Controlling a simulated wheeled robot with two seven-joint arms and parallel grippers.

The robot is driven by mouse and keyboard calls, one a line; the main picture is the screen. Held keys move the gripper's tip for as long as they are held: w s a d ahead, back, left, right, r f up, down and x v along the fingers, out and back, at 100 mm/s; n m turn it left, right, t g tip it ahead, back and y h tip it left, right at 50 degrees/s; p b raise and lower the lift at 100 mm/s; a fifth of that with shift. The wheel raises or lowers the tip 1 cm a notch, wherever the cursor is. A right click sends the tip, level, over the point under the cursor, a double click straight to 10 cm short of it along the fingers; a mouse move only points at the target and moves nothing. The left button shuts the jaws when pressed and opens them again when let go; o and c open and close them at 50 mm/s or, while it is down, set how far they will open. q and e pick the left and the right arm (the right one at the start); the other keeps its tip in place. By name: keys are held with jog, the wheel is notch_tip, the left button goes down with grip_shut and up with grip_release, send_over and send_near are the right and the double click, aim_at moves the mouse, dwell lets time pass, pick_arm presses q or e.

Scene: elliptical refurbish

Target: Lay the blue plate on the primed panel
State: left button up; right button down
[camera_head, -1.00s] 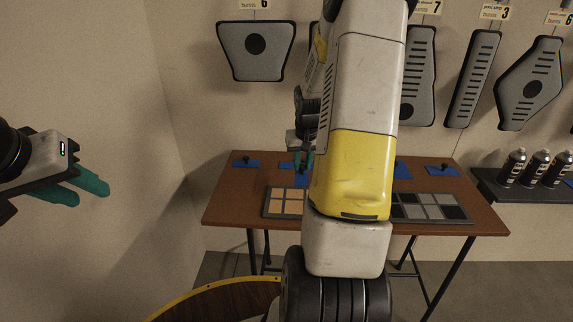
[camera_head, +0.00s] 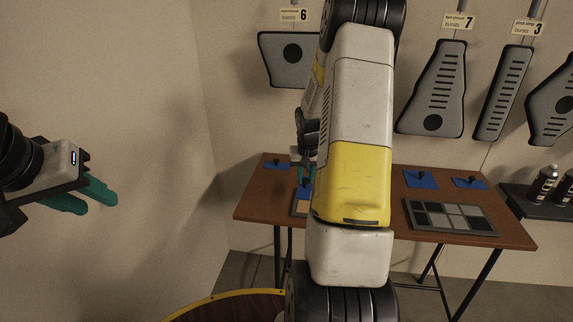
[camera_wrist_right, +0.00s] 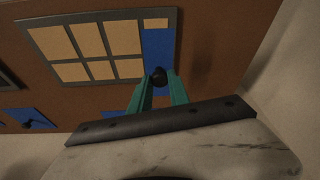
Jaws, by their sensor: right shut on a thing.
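My right gripper (camera_wrist_right: 160,92) is shut on the black knob of a blue plate (camera_wrist_right: 157,48). In the right wrist view this plate lies across the right column of a grey-framed panel with tan cells (camera_wrist_right: 95,72), with one tan cell showing past its far end. I cannot tell whether it touches the panel. In the head view my right gripper (camera_head: 305,178) is above the table, and my arm hides most of the tan panel. A second panel with grey and black cells (camera_head: 495,231) lies at the table's right. My left gripper (camera_head: 90,196) is open and empty, off at the left.
The brown table (camera_head: 258,207) also bears other blue plates with black knobs, one at back left (camera_head: 276,164) and two at back right (camera_head: 421,179). Spray cans (camera_head: 543,185) stand on a dark shelf at right. A yellow-rimmed round thing (camera_head: 225,302) is in front.

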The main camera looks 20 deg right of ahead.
aim_at(305, 188)
jog(key=shift+f, duration=2.75)
jog(key=shift+f, duration=0.15)
jog(key=c, duration=1.1)
grip_release()
jog(key=shift+c, duration=0.2)
jog(key=v, duration=0.7)
jog(key=shift+r, duration=0.4)
